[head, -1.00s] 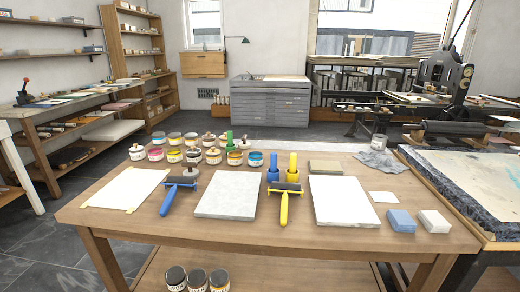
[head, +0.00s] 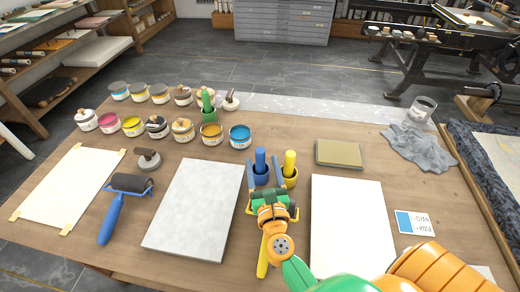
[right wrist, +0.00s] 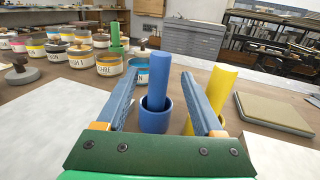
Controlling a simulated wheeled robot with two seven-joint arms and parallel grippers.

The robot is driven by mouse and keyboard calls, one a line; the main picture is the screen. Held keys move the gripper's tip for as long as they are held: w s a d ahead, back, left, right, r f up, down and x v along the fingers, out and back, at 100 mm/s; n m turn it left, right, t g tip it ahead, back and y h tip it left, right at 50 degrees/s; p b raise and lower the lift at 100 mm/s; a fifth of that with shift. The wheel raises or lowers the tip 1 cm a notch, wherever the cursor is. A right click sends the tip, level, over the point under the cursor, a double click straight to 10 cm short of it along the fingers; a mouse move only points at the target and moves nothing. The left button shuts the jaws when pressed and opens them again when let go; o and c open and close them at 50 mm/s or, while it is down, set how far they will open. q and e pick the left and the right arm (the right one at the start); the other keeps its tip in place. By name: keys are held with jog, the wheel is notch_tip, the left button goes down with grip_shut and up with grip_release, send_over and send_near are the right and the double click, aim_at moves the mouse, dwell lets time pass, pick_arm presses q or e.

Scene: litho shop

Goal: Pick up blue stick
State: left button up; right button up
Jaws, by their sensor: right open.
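The blue stick (head: 260,158) stands upright in a small blue cup (head: 259,179) near the middle of the table. In the right wrist view the blue stick (right wrist: 155,78) rises from its cup (right wrist: 155,118), between the lines of the two fingers. My right gripper (head: 265,182) is open and empty, close on the near side of the blue cup, its fingers pointing toward it. It also shows in the right wrist view (right wrist: 157,88). I cannot tell whether the fingertips reach past the stick. My left gripper is not in view.
A yellow stick (head: 290,163) in a yellow cup (head: 289,181) stands close to the right. A green stick (head: 206,99) and several ink jars stand behind left. A grey slab (head: 196,208) and a white slab (head: 352,225) flank my gripper. A blue roller (head: 113,215) lies left.

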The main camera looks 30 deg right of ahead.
aim_at(259, 148)
jog(key=shift+w+d+r, duration=0.15)
jog(key=shift+w, duration=0.15)
jog(key=p+x, duration=0.1)
jog(key=x, duration=0.4)
jog(key=shift+w, duration=0.15)
jog(key=shift+w+d, duration=0.15)
jog(key=shift+w, duration=0.15)
jog(key=shift+s, duration=0.1)
jog(key=c, duration=0.3)
grip_shut()
